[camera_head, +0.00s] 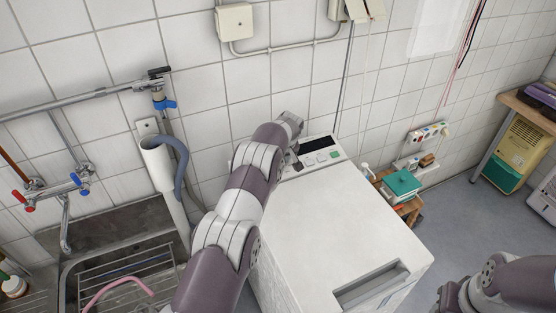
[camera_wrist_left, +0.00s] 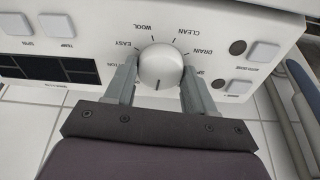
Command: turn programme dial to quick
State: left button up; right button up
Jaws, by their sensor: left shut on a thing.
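The programme dial (camera_wrist_left: 160,65) is a round white knob on the washing machine's panel, seen in the left wrist view. Its dark mark points down in that picture, towards my gripper. My left gripper (camera_wrist_left: 160,72) has one finger on each side of the dial and is shut on it. Labels around it, upside down, read EASY, WOOL, CLEAN and DRAIN; others are partly covered by the fingers. I cannot make out a QUICK label. In the head view my left gripper (camera_head: 297,163) is at the back left of the panel, and the dial is hidden.
The white top-loading washing machine (camera_head: 340,225) stands against the tiled wall. A sink (camera_head: 120,265) with a rack is at the left, with a grey hose (camera_head: 180,165) beside it. A small stool with a green box (camera_head: 402,184) stands right of the machine. My right arm is at lower right.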

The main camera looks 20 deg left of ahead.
pick_arm(q)
jog(key=m+b, duration=0.2)
jog(key=m, duration=0.1)
jog(key=shift+f, duration=0.1)
jog(key=shift+m+b, duration=0.45)
jog(key=shift+m, duration=1.45)
jog(key=shift+h, duration=0.3)
jog(key=o, duration=1)
jog(key=b+v, duration=0.2)
jog(key=v, duration=1.1)
jog(key=shift+s, duration=0.15)
